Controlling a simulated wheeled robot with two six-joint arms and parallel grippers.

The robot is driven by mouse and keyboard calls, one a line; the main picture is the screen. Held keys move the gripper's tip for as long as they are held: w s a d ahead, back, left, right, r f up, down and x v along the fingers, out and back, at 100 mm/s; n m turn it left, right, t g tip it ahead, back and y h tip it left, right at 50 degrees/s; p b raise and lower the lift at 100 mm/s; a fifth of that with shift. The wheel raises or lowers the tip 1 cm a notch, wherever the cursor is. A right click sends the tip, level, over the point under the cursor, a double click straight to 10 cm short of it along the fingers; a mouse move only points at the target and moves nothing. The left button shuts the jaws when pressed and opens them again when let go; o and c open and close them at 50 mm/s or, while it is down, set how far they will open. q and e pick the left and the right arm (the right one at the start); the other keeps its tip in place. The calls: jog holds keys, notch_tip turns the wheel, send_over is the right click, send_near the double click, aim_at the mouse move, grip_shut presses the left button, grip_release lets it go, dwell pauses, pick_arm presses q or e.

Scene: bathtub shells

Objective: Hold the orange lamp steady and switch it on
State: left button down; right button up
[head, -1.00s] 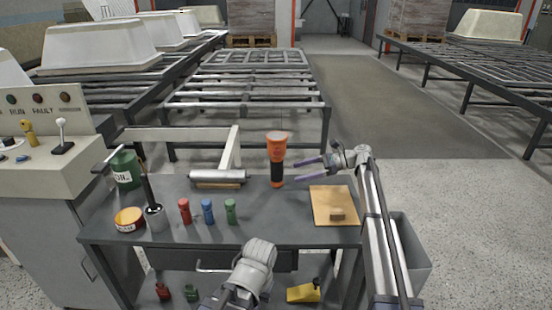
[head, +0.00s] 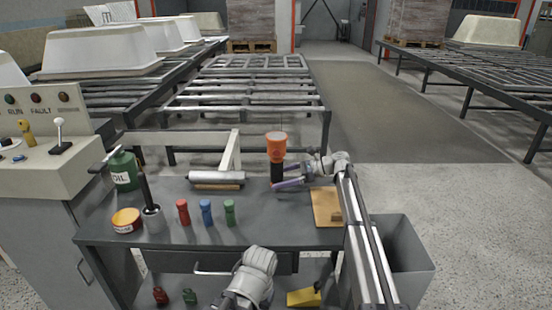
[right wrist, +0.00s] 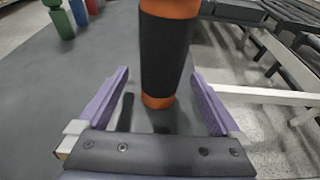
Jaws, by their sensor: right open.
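The orange lamp (head: 276,145) stands upright on the grey workbench, with an orange head and a black grip. My right gripper (head: 283,175) is at its lower body, reaching in from the right. In the right wrist view the lamp's black sleeve and orange base (right wrist: 167,55) show between the tips of the two open purple fingers (right wrist: 160,78), with a gap on each side. I cannot make out a switch on the lamp. My left gripper is not in view; only a grey part of my arm shows at the bottom of the head view.
On the workbench (head: 270,232) are a roller (head: 216,177), a green oil can (head: 123,170), an orange tin (head: 126,220), and red (head: 183,212), blue (head: 206,212) and green (head: 230,212) small pieces. A grey bin (head: 408,255) stands right.

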jog(key=c, duration=1.2)
dwell(1.4)
